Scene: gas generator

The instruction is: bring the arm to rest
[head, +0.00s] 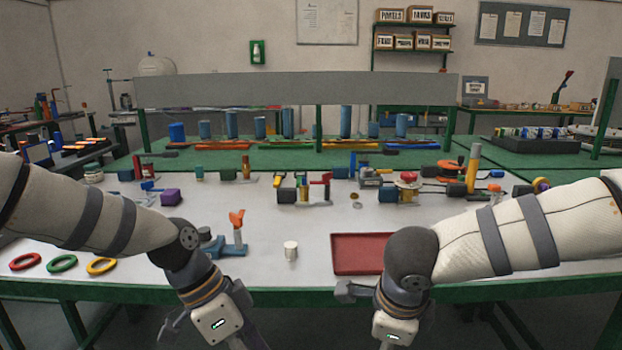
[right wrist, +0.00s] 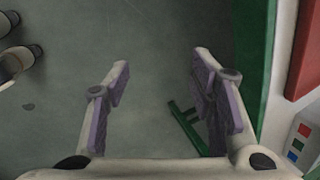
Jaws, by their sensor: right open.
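My right arm reaches in from the right in the head view, and its wrist hangs at the table's front edge. In the right wrist view my right gripper (right wrist: 160,85) is open, with its two purple-padded fingers spread and nothing between them. Bare floor (right wrist: 150,50) shows beneath it. My left arm comes in from the left and bends down at the front edge. Part of my left gripper (head: 215,330) shows at the bottom of the head view, but its fingertips are cut off.
The white table (head: 310,220) has a green edge (right wrist: 255,60) close to my right gripper. A red tray (head: 350,255) lies beside my right wrist. A white cup (head: 291,251) stands at centre front. Coloured rings (head: 62,263) lie front left. Several parts stand farther back.

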